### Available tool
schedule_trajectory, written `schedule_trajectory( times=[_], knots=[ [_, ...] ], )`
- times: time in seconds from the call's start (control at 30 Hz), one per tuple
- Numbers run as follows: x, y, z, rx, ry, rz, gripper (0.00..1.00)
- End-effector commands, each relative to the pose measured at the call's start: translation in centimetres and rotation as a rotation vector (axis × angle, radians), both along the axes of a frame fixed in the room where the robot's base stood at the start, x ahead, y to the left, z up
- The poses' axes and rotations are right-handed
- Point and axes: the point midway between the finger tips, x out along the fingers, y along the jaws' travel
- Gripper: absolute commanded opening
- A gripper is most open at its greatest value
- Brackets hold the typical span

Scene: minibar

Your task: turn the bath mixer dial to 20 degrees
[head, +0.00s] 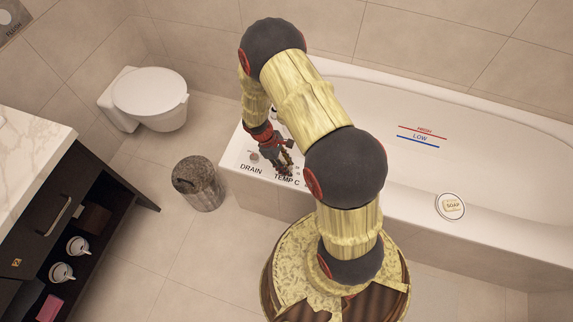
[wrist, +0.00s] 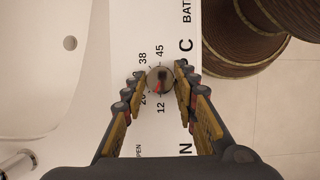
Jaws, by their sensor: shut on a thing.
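The mixer dial (wrist: 160,78) is a small round grey knob on the white bath rim (wrist: 125,120), in the middle of the wrist view. Numbers 12, 20, 38 and 45 are printed around it, sideways in this view. Its red pointer mark slants down and left, toward the side where 20 and 12 are printed; the exact reading is too small to tell. My gripper (wrist: 160,77) is shut on the dial, one finger at each side. In the head view my gripper (head: 284,162) is over the rim near the TEMP C label, and the dial is hidden there.
A soap dish (head: 450,206) sits on the rim at right. A bin (head: 198,186), a toilet (head: 150,98) and a marble-topped cabinet (head: 30,165) stand to the left. DRAIN is printed beside TEMP C.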

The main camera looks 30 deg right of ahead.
Motion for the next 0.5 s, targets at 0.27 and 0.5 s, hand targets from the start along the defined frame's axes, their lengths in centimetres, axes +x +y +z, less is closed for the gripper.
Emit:
schedule_trajectory(
  times=[0.27,0.5],
  knots=[
    [0.0,-0.14,0.1,0.001,0.002,-0.197,0.03],
    [0.04,-0.21,0.06,0.0,0.002,-0.324,0.03]
  ],
)
